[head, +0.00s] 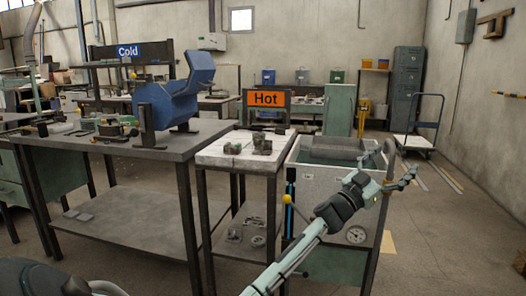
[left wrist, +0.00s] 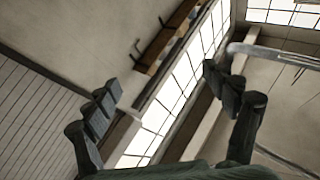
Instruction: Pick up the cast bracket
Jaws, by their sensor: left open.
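I cannot tell which is the cast bracket. My left gripper (head: 408,179) is to the right of that table, past the grey-green cabinet, and apart from the castings. In the left wrist view its two fingers (left wrist: 161,80) are spread with nothing between them. My right gripper is not in view.
The grey-green cabinet (head: 308,184) with a gauge stands right of the pale table. A dark workbench (head: 150,175) with a blue machine (head: 170,100) is on the left. More grey parts (head: 257,241) lie on the lower shelf. Floor at the right is open, with a trolley (head: 415,145) behind.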

